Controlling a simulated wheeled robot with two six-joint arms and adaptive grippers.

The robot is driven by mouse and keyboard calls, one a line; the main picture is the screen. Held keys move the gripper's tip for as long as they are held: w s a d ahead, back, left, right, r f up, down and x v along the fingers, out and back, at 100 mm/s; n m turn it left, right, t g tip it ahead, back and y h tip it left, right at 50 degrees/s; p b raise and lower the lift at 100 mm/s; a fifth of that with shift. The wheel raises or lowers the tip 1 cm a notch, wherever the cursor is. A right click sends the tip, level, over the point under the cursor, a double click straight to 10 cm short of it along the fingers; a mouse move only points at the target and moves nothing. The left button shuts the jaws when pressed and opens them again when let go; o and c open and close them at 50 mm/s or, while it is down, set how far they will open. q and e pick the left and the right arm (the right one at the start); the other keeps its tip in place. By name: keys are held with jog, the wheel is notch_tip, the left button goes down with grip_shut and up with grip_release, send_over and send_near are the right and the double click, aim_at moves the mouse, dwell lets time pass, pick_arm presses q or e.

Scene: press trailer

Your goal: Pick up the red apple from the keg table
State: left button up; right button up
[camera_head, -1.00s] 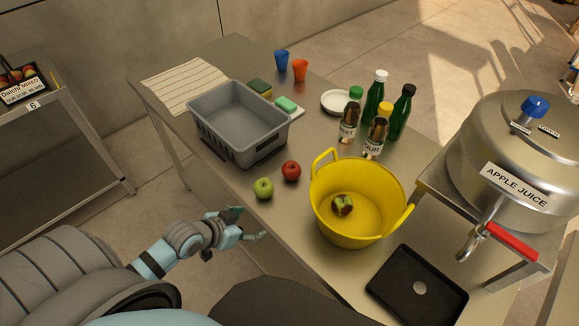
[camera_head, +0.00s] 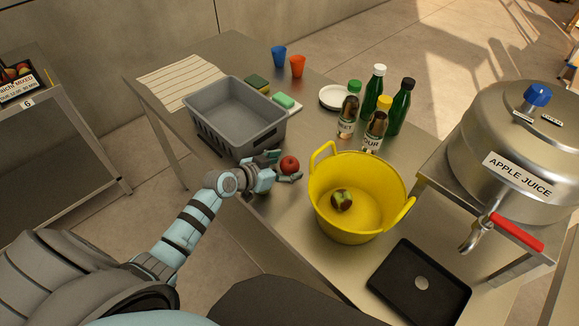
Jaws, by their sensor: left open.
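The red apple (camera_head: 290,164) sits on the steel table (camera_head: 270,213), between the grey crate and the yellow tub. My left gripper (camera_head: 285,167) is at the apple, open, with one finger on its far left side and the other on its near side. The apple shows between the fingers; I cannot tell whether they touch it. The green apple is out of sight, where my left gripper and wrist cover the table. My right gripper is not in view.
A grey crate (camera_head: 242,138) stands left of the apple. A yellow tub (camera_head: 353,230) holding a part-red, part-green apple (camera_head: 341,200) stands right. Bottles (camera_head: 348,115) stand behind. A black scale-like tray (camera_head: 418,283) lies at front right, near the juice keg (camera_head: 500,155).

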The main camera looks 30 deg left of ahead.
pick_arm(q)
jog(key=shift+w+d+f, duration=0.15)
jog(key=shift+w+f, duration=0.2)
jog(key=shift+w, duration=0.15)
jog(key=shift+s+r, duration=0.1)
jog(key=c, duration=1.2)
